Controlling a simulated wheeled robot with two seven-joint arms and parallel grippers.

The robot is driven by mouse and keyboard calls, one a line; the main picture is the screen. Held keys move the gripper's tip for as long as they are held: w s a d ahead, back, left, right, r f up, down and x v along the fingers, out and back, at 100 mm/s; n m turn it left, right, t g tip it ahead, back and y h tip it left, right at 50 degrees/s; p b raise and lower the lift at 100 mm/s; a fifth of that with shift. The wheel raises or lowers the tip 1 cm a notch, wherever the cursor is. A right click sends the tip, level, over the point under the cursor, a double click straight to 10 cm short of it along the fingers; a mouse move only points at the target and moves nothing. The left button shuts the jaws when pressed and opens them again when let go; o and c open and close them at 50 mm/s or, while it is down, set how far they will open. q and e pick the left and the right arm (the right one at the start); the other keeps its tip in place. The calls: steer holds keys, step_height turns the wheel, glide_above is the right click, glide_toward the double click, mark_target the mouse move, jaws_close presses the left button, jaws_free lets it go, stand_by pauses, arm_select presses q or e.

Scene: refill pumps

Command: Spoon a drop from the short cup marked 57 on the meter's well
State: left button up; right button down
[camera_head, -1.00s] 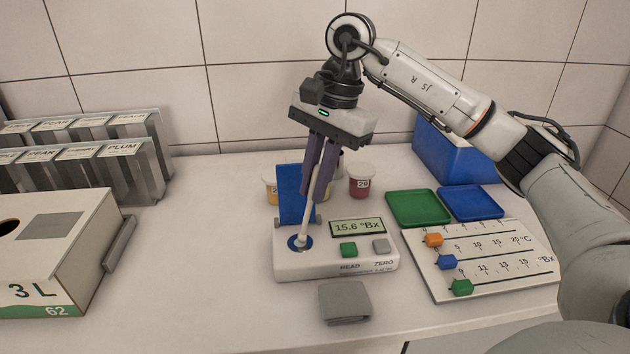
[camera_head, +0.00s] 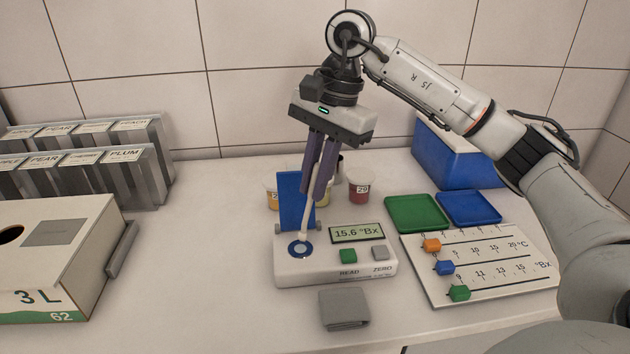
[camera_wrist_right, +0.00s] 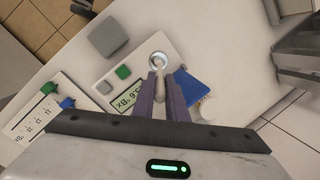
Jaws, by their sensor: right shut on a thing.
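The white meter (camera_head: 320,268) stands on the counter with its blue lid (camera_head: 290,201) raised and its display (camera_head: 356,232) reading 15.6 °Bx. Its round well (camera_head: 300,250) has a blue ring and a pale centre, and it also shows in the wrist view (camera_wrist_right: 157,60). My right gripper (camera_head: 316,192) is shut on a white spoon (camera_head: 307,222), held steeply with its lower end just above the well. A yellowish cup (camera_head: 271,198) stands behind the lid, and another is mostly hidden behind my fingers. I cannot read a 57 on either. My left gripper is out of view.
A red cup (camera_head: 360,188) marked 29 stands behind the meter. A grey cloth (camera_head: 344,309) lies in front. Green (camera_head: 416,212) and blue (camera_head: 470,207) trays and a slider board (camera_head: 500,265) are at right. A 3 L box (camera_head: 60,270) and labelled racks (camera_head: 90,175) fill the left.

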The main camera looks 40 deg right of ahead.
steer(key=v, duration=0.1)
steer(key=p+v, duration=0.1)
steer(key=v, duration=0.1)
steer(key=shift+w+a+r, duration=0.15)
steer(key=shift+a+r, duration=0.1)
steer(key=shift+r, duration=0.2)
steer(key=shift+v, duration=1.05)
steer(key=shift+a, duration=0.2)
